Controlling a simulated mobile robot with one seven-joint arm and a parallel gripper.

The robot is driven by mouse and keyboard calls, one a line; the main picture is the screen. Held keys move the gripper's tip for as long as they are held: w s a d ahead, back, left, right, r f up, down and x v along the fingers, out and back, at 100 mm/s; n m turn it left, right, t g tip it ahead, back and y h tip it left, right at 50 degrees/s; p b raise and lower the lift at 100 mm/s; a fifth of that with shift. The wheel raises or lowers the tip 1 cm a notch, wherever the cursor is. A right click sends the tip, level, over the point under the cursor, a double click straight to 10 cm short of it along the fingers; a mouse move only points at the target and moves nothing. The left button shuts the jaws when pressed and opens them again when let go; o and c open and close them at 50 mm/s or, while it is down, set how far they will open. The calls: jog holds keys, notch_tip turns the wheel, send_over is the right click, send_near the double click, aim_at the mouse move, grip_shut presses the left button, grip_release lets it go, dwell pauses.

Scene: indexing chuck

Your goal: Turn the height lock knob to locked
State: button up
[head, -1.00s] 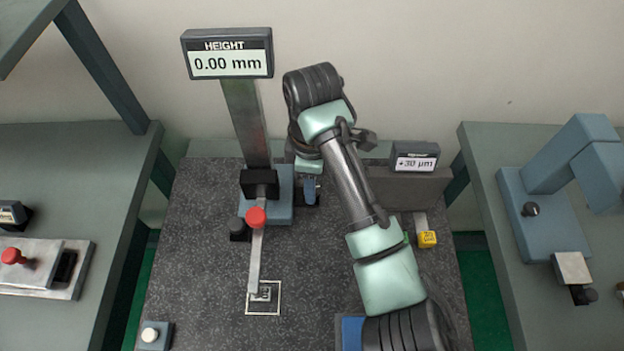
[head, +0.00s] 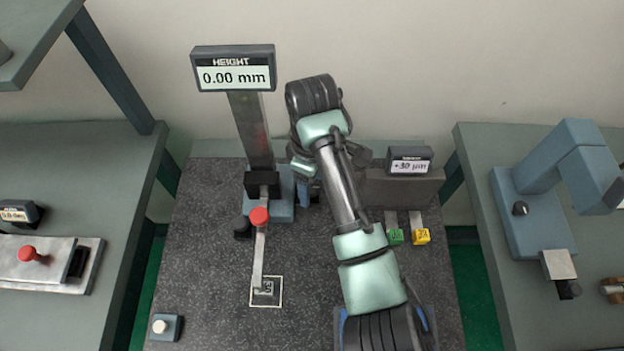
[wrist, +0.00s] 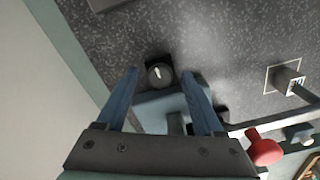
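A dark round knob (wrist: 160,70) with a white pointer mark shows in the wrist view, beside the blue base (wrist: 160,104) of the height stand. I take it for the height lock knob. My gripper (wrist: 159,77) is open, with its two blue fingers apart on either side of the knob in the picture. Whether they touch it I cannot tell. In the head view my arm hides most of my gripper and this knob. The height display (head: 234,78) reads 0.00 mm on top of its steel column (head: 251,130).
A red ball knob (head: 259,216) sits on the stand's steel arm, which reaches to a framed mark (head: 266,291) on the granite. The front granite left of my arm is mostly clear.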

aim_at(313, 188)
notch_tip(313, 188, up, 13)
jog(key=p, duration=0.5)
jog(key=shift+d+f, duration=0.1)
dwell(0.6)
